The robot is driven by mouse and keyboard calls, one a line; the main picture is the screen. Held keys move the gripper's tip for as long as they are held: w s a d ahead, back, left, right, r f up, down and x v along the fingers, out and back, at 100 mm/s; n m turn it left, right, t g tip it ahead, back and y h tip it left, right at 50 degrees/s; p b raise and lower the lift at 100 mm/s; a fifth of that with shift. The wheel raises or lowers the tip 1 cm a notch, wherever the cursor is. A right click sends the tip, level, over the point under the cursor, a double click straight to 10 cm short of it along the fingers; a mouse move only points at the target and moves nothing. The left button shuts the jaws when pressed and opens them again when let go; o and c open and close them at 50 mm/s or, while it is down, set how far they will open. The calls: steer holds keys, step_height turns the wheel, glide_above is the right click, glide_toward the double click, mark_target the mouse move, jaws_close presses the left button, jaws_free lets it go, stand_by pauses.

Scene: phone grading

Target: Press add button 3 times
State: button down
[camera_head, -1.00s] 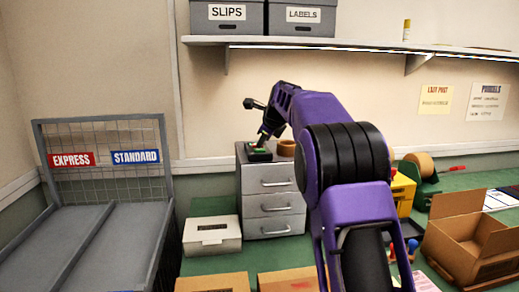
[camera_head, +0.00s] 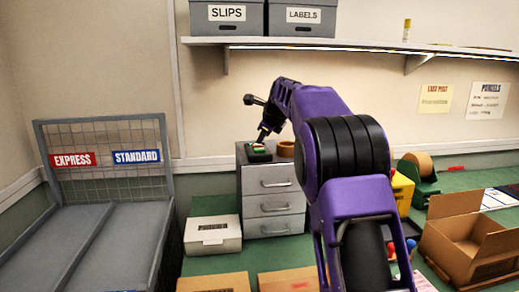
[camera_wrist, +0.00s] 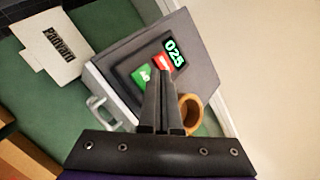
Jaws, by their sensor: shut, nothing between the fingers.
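The counter device (camera_head: 257,155) is a dark box on top of the grey drawer unit (camera_head: 272,183). In the wrist view, its display (camera_wrist: 175,52) reads 025 in bright digits. Beside the display are a red button (camera_wrist: 163,62) and a green button (camera_wrist: 141,76), both with white marks that are partly covered or too small to read surely. My gripper (camera_wrist: 163,75) is shut and empty, its fingertips in front of the buttons and partly covering both. In the head view my gripper (camera_head: 262,139) points down just above the device; contact with a button cannot be told.
A brown round cup (camera_wrist: 191,112) stands on the drawer unit close beside the device. The wire rack (camera_head: 103,140) is at the left, and the shelf (camera_head: 350,43) runs above. An open cardboard box (camera_head: 470,240) is at the right.

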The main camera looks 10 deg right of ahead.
mark_target(262, 150)
step_height(262, 150, up, 3)
steer(key=p, duration=0.2)
steer(key=shift+f+p, duration=0.2)
steer(key=shift+p, duration=0.1)
steer(key=shift+r+p, duration=0.3)
steer(key=shift+r, duration=0.85)
stand_by(0.4)
steer(key=shift+d, duration=0.1)
stand_by(0.9)
